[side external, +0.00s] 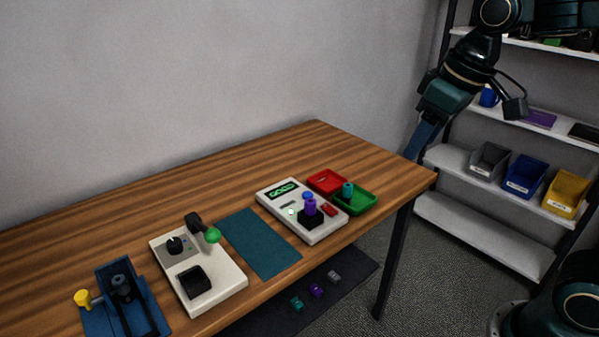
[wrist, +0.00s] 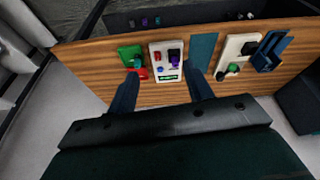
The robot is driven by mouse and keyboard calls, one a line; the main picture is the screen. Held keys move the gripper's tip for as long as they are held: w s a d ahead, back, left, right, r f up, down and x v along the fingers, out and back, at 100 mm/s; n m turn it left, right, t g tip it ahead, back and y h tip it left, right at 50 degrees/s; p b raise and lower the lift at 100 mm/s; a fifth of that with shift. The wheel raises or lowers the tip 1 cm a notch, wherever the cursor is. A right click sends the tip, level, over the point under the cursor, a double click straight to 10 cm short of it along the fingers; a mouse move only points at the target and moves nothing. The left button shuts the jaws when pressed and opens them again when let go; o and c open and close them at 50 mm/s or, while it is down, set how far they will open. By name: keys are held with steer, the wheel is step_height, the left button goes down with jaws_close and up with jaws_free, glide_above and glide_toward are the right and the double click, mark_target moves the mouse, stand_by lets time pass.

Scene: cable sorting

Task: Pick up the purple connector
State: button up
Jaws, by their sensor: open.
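A purple connector (side external: 310,206) stands upright in a black socket on the white tester (side external: 330,228), near the right end of the table. In the wrist view the purple connector (wrist: 175,55) appears small, between my fingertips in the picture but well beyond them. Another small purple piece (side external: 317,291) lies on a dark surface below the table edge, between a teal and a grey one. My gripper (side external: 413,152) is open and empty, high up near the table's far right corner. Its two blue fingers (wrist: 163,74) are spread apart in the wrist view.
Right of the tester are a red tray (side external: 326,177) and a green tray (side external: 368,204) with a teal connector (side external: 347,189). A shelf with bins (side external: 522,176) stands right.

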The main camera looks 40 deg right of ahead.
steer(key=w+a+f+n+g, duration=0.1)
steer(key=w+a+f+g, duration=0.1)
steer(key=w, duration=0.9)
steer(key=n+g, duration=0.2)
glide_above(310, 201)
step_height(310, 201, down, 8)
steer(key=shift+f, duration=0.1)
steer(key=shift+f, duration=0.1)
steer(key=shift+f, duration=4.2)
steer(key=shift+f, duration=2.6)
